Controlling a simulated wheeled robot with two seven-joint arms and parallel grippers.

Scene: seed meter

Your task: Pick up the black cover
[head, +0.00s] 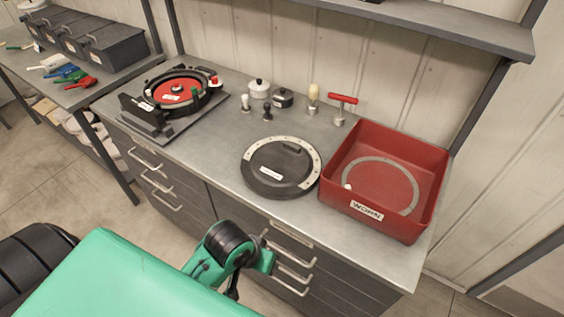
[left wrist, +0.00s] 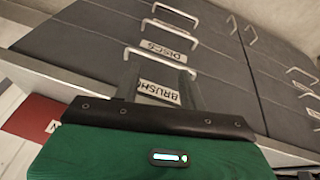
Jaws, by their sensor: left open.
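The round black cover (head: 278,176) lies flat on the grey bench, just left of the red tray. It has a pale grey arc along its upper rim, a small dark raised piece and a white label. My left arm reaches in from the lower left in the head view, and its wrist end is in front of the drawers, below and apart from the cover. In the left wrist view my left gripper (left wrist: 160,80) is open and empty, with its fingers pointing at the drawer fronts. The cover does not show there. My right gripper is not in view.
The red tray (head: 432,194) labelled WORN holds a pale ring and a small white ball. A seed meter (head: 150,113) with a red disc stands at the left. Small knobs, a black pot (head: 283,99) and a red-handled tool (head: 341,100) stand behind the cover. Drawer handles project below.

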